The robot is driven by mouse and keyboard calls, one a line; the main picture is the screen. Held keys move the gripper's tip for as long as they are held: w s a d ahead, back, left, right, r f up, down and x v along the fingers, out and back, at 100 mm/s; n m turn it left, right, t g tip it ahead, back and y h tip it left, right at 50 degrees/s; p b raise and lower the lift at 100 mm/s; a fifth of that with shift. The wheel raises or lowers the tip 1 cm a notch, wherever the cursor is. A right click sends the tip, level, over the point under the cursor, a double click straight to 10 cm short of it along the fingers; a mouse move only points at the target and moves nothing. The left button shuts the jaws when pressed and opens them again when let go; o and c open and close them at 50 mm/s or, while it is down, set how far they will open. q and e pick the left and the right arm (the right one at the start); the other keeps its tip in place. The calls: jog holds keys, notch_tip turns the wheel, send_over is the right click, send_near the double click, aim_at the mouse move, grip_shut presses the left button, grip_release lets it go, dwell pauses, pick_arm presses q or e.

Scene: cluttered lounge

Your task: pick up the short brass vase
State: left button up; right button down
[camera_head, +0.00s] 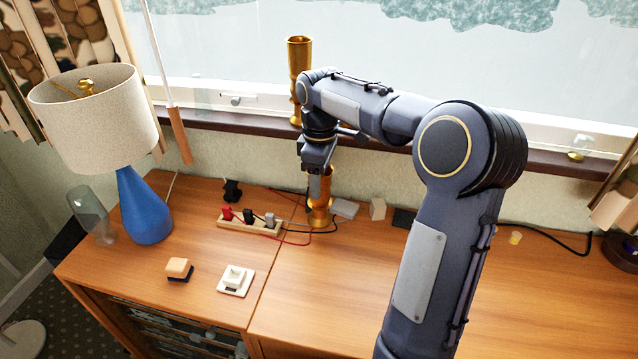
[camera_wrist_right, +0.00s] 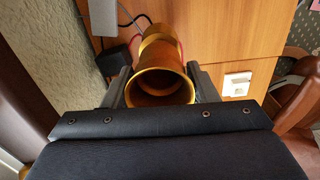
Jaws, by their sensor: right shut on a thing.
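The short brass vase (camera_head: 319,216) stands on the wooden cabinet, near its back edge by the wall. My right gripper (camera_head: 318,186) comes down on it from above and is shut on its upper part. In the right wrist view the vase's open mouth (camera_wrist_right: 160,88) sits between the two fingers (camera_wrist_right: 161,90), one on each side. The vase looks upright, and its base appears at the cabinet top; I cannot tell any gap. A taller brass vase (camera_head: 299,60) stands on the windowsill behind my right wrist. My left gripper is not in view.
A power strip (camera_head: 248,226) with plugs and cables lies left of the vase. Small grey blocks (camera_head: 346,208) lie to its right. A blue lamp (camera_head: 146,206) and a glass (camera_head: 91,214) stand at the left. The cabinet's front middle (camera_head: 330,290) is clear.

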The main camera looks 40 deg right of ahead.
jog(key=s+r, duration=0.1)
jog(key=s+a+r, duration=0.1)
jog(key=r, duration=0.1)
jog(key=shift+a+r, duration=0.1)
jog(key=shift+a, duration=0.1)
jog(key=s+a+r, duration=0.4)
jog(key=s+a, duration=0.1)
jog(key=s, duration=0.2)
jog(key=shift+s, duration=0.4)
